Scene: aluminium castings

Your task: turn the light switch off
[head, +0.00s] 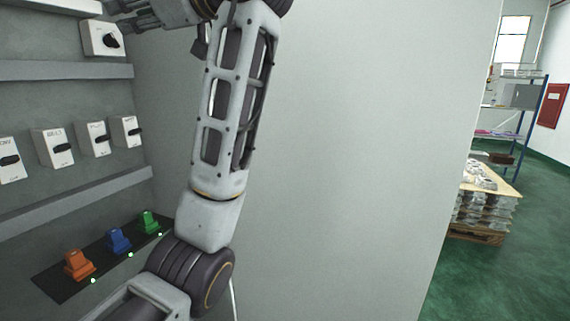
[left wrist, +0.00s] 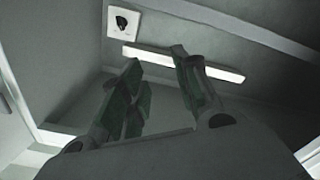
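A white switch box with a black rotary knob (head: 92,43) is on the grey wall panel at the upper left of the head view. A white plate with a dark knob, likely this switch (left wrist: 123,21), shows at the top of the left wrist view. I cannot read its label or setting. My left gripper (head: 125,17) is at the top edge of the head view, beside the switch box and partly cut off. My right gripper is out of view.
Several more white rotary switches (head: 52,147) line the panel below. Orange (head: 78,264), blue (head: 117,240) and green (head: 148,222) devices sit on a dark strip. Grey ledges (head: 60,70) cross the panel. A plain wall (head: 360,150) stands right of my arm, with open green floor (head: 530,250) beyond.

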